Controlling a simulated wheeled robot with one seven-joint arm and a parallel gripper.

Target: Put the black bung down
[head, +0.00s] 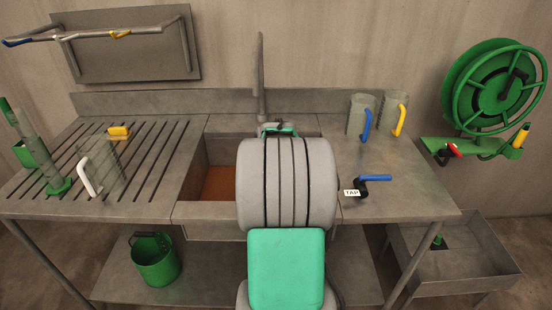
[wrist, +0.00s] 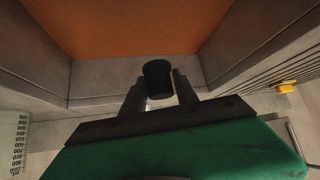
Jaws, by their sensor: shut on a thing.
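The black bung (wrist: 158,72) is a short dark cylinder between the fingers of my gripper (wrist: 158,88) in the wrist view. The fingers are shut on it. Beyond it in that view are the sink's walls and its orange-brown floor (wrist: 130,25). In the head view the sink (head: 193,168) is partly covered by my arm. The bung and fingertips are hidden there. I cannot tell the bung's exact height above the sink floor.
Left of the sink is a slatted drainboard with a clear jug (head: 103,165) and a yellow block (head: 119,132). On the right are two jugs with blue (head: 358,118) and yellow (head: 392,115) handles, and a blue tap lever (head: 374,178). A green bucket (head: 155,262) stands below.

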